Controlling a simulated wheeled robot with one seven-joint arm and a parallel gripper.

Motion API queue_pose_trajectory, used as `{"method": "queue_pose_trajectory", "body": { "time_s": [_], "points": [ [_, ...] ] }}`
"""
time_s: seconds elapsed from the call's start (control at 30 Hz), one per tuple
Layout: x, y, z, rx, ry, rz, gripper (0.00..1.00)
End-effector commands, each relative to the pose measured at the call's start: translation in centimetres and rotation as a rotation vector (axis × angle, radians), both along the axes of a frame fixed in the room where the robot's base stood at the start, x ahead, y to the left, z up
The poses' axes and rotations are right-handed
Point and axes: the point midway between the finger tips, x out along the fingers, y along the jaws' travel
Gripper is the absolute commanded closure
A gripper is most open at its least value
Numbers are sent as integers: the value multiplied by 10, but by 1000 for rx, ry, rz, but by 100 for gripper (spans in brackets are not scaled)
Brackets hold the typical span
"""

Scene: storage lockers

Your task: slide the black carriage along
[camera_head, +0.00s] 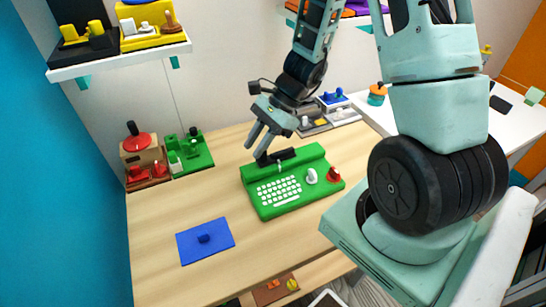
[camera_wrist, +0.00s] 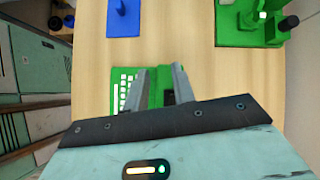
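A green typewriter-like device (camera_head: 296,189) with white keys, a white knob and a red knob stands on the wooden table. Its black carriage (camera_head: 284,155) lies along the raised back bar. My gripper (camera_head: 254,151) is above the left end of the carriage, fingers pointing down. In the wrist view, my gripper (camera_wrist: 158,78) has its two fingers apart, with the green device (camera_wrist: 156,98) showing between them. A small dark part, possibly of the carriage, shows beside the right finger. The rest is hidden behind the gripper body. I cannot tell whether a finger touches the carriage.
A blue plate (camera_head: 205,241) with a small knob lies front left. A green block piece (camera_head: 192,152) and a beige box with a red top (camera_head: 141,152) stand back left. Grey pieces (camera_head: 318,124) sit behind my gripper. A white shelf (camera_head: 118,61) hangs upper left.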

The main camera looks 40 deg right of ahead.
Motion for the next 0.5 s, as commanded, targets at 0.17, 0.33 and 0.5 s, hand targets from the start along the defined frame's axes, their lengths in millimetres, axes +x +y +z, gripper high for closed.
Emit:
{"method": "queue_pose_trajectory", "body": {
  "time_s": [0.17, 0.33, 0.5],
  "points": [
    [-41, 84, 44, -97, -179, 587, 75],
    [-77, 121, 66, -170, -311, 995, 75],
    [-104, 140, 81, -229, -413, 1298, 75]
  ]
}}
